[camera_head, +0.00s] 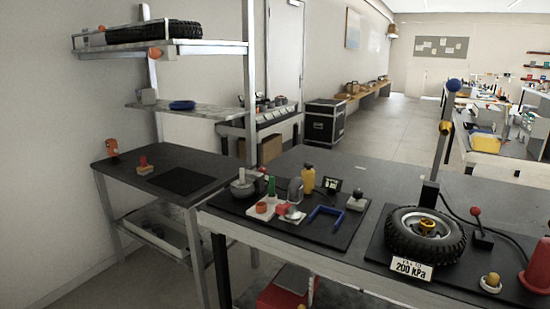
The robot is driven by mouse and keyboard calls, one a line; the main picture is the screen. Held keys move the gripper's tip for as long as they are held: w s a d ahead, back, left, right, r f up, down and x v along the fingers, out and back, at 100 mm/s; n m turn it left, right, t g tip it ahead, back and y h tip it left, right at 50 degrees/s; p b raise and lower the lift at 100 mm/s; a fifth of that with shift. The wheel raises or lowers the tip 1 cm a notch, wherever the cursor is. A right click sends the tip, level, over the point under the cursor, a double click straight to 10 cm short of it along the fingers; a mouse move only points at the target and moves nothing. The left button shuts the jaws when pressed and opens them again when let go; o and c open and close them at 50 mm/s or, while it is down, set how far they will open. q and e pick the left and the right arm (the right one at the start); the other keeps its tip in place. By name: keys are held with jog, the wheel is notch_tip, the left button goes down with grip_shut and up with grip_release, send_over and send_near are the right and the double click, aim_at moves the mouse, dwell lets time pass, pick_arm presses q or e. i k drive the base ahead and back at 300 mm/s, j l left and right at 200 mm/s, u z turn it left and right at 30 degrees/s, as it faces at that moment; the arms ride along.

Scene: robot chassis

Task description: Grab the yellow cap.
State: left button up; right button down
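Several yellow things are in view, and I cannot tell for sure which one is the yellow cap. A small rounded yellow piece (492,280) sits on a pale base on the black mat at the lower right. A yellow hub piece (427,225) sits in the middle of the tire (403,240), which lies flat on that mat. A yellow bottle (307,179) stands upright on the left mat. A small yellow piece (445,127) is on the upright pole behind the tire. Neither of my grippers is in view.
The dark workbench (350,165) carries a blue bracket (325,217), a red-knobbed lever (476,222), a "200 kPa" sign (411,269) and a red cone (538,268). A side table (170,160) and a shelf (190,108) stand at left. Open floor (385,130) lies behind.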

aim_at(493, 281)
jog(key=z, duration=1.5)
jog(key=i+l, duration=0.85)
jog(key=i+j+u, duration=0.05)
jog(key=i, duration=0.05)
